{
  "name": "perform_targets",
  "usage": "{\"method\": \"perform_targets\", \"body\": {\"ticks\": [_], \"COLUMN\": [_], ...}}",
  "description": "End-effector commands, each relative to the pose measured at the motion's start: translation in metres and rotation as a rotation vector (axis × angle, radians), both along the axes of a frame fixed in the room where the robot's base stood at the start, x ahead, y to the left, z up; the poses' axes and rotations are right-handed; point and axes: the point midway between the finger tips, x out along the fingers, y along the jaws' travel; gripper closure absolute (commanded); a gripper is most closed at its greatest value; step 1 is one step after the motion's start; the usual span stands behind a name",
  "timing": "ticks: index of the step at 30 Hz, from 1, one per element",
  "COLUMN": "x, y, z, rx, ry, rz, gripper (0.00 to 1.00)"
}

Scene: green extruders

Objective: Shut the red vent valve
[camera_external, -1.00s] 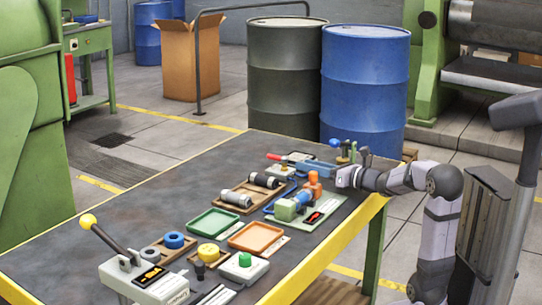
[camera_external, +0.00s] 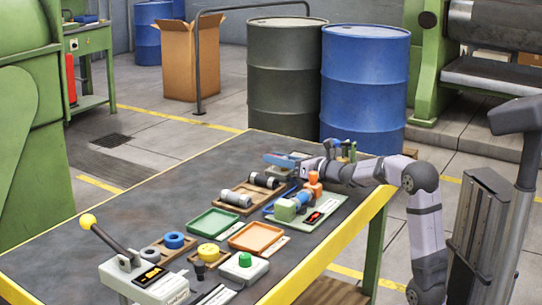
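My gripper (camera_external: 278,160), with blue fingers, is at the far end of the workbench, where the red valve handle showed before. The red handle is now almost wholly hidden behind or between the fingers. I cannot tell whether the fingers touch it or are closed on it. The handle's angle cannot be read.
The workbench (camera_external: 130,200) holds a green tray (camera_external: 213,223), an orange tray (camera_external: 256,237), a wooden tray with grey cylinders (camera_external: 238,198) and a green block fixture (camera_external: 286,209). An orange fitting (camera_external: 313,185) stands close to my arm. A yellow-knobbed lever (camera_external: 88,221) is at front left.

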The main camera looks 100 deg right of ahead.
Motion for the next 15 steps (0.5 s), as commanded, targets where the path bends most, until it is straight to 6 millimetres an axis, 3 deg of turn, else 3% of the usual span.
{"method": "perform_targets", "body": {"ticks": [7,11,15], "x": [0.0004,0.0003,0.0002], "y": [-0.0004,-0.0003,-0.0002], "z": [0.0001,0.0001,0.0001], "rx": [0.0,0.0,0.0], "ry": [0.0,0.0,0.0], "rz": [0.0,0.0,0.0], "gripper": [0.68,0.97,1.0]}}
